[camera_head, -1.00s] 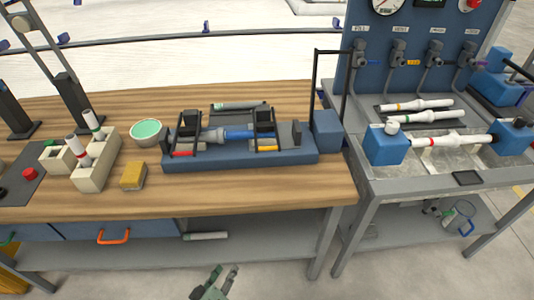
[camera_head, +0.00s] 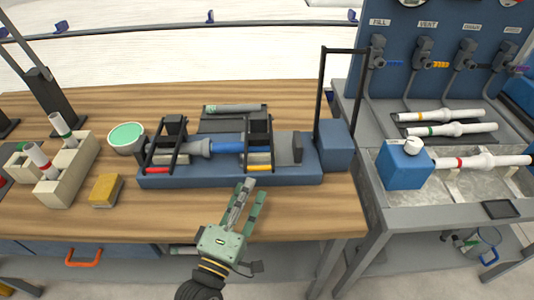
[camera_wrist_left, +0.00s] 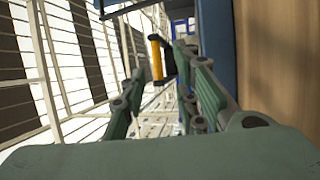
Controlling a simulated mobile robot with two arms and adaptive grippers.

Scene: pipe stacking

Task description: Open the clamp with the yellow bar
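The blue clamp fixture (camera_head: 230,181) lies on the wooden bench with two black-framed clamps holding a grey and blue pipe (camera_head: 226,147). The right-hand clamp (camera_head: 257,131) has the yellow bar (camera_head: 258,168) low at its front; the left-hand clamp (camera_head: 173,130) has a red bar (camera_head: 158,171). My green left gripper (camera_head: 255,189) is open and empty just in front of the yellow bar. In the left wrist view the yellow bar (camera_wrist_left: 157,60) shows ahead between the spread fingers of my left gripper (camera_wrist_left: 162,70); contact cannot be told. My right gripper is not in view.
A tall black frame on a blue block (camera_head: 337,146) stands right of the fixture. A yellow sponge (camera_head: 105,190), a green-topped bowl (camera_head: 126,137) and a beige pipe holder (camera_head: 69,178) are left. The bench front right of my gripper is clear.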

